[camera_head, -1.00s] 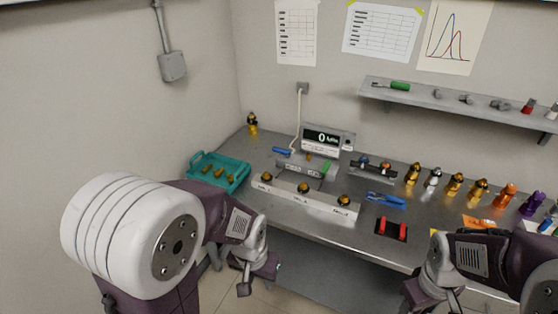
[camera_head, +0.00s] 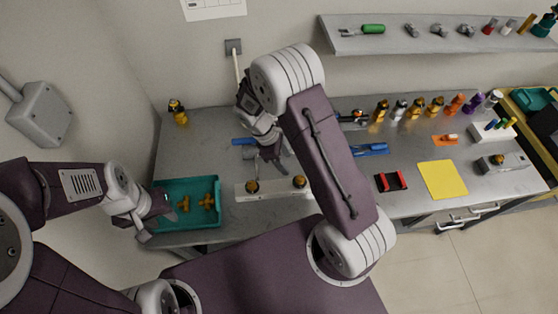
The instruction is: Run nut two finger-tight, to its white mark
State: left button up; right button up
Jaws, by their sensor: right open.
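A white rail (camera_head: 275,192) lies along the bench's front part. Two brass fittings stand on it, the left one (camera_head: 252,187) and the one to its right, which I take to be nut two (camera_head: 300,181). My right arm hides the rail's right end and any third fitting. No white mark can be made out at this size. My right gripper (camera_head: 268,160) is open and points down above the bench behind the rail, apart from both fittings. My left gripper (camera_head: 153,222) is open and empty at the left edge of the teal tray.
The teal tray (camera_head: 189,234) holds several brass pieces. A blue-handled tool (camera_head: 370,150), a red-and-black holder (camera_head: 391,181) and a yellow sheet (camera_head: 443,180) lie to the right. Several small bottles (camera_head: 418,107) line the back under the wall shelf (camera_head: 395,45).

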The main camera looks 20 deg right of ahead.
aim_at(300, 178)
jog(key=s+d+f, duration=0.2)
jog(key=f, duration=0.1)
jog(key=f+p, duration=0.1)
jog(key=f, duration=0.1)
jog(key=shift+s+d, duration=0.4)
jog(key=shift+s+d+f, duration=0.25)
jog(key=shift+d+f, duration=0.1)
jog(key=shift+f, duration=0.15)
jog(key=shift+s+d+f, duration=0.2)
jog(key=shift+d+f, duration=0.15)
jog(key=shift+f, duration=0.15)
jog(key=shift+s+d+f, duration=0.15)
jog(key=shift+f, duration=0.15)
jog(key=shift+w+a, duration=0.2)
jog(key=c, duration=0.5)
grip_shut()
pick_arm(q)
jog(key=r, duration=0.1)
jog(key=s+d, duration=0.1)
jog(key=r, duration=0.1)
jog(key=shift+s+d+r, duration=0.25)
jog(key=shift+s+r, duration=0.1)
jog(key=shift+s, duration=0.05)
pick_arm(e)
jog(key=shift+d, duration=0.1)
